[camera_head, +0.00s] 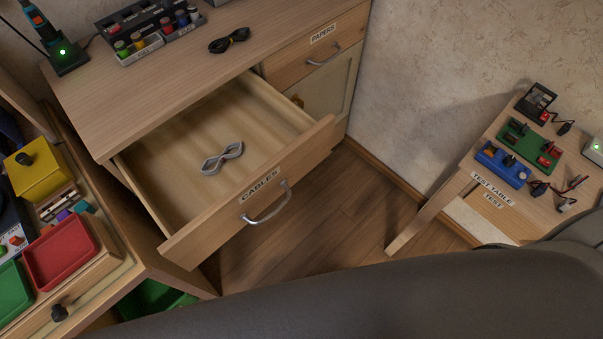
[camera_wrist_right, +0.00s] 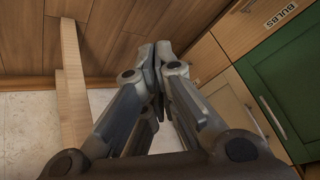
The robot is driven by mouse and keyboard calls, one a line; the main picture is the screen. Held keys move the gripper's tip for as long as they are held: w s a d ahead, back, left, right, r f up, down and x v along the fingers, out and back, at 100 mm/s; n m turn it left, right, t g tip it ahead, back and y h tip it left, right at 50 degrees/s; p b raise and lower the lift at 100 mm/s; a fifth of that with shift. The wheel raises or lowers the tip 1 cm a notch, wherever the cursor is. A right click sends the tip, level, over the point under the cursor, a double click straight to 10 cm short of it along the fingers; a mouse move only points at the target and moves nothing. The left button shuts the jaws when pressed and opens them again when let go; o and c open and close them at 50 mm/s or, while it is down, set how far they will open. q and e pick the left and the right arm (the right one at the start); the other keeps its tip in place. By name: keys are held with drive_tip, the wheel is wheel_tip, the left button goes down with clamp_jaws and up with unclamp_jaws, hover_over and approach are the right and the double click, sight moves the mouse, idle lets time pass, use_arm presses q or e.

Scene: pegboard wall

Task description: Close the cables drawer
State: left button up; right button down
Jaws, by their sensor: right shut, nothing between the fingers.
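The cables drawer (camera_head: 235,195) stands pulled out from the wooden cabinet in the head view. Its front carries a CABLES label and a metal bar handle (camera_head: 266,206). A grey bundled cable (camera_head: 222,158) lies on the drawer floor. My right gripper (camera_wrist_right: 157,50) shows in the right wrist view with its fingers together and nothing between them. It is over or near wooden floor, and no cables drawer is recognisable there. Neither gripper shows in the head view, where a dark arm of mine crosses the bottom.
The PAPERS drawer (camera_head: 318,55) beside it is shut. A black cable (camera_head: 229,40) lies on the cabinet top. A test table (camera_head: 492,190) stands at right, with open floor (camera_head: 330,215) between. A workbench with red tray (camera_head: 62,253) is at left. A BULBS drawer (camera_wrist_right: 262,30) shows in the wrist view.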

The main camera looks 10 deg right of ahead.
drive_tip(key=w+a+r+m+t+y, duration=0.2)
drive_tip(key=w+r+m+t, duration=0.35)
drive_tip(key=r, duration=0.85)
drive_tip(key=m+t+y, duration=0.3)
drive_tip(key=y, duration=0.3)
approach(297, 168)
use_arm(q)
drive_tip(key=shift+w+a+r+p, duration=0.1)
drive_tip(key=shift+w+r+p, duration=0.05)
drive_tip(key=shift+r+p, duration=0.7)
use_arm(e)
drive_tip(key=x, duration=0.7)
drive_tip(key=shift+w, duration=0.15)
drive_tip(key=shift+a, duration=0.1)
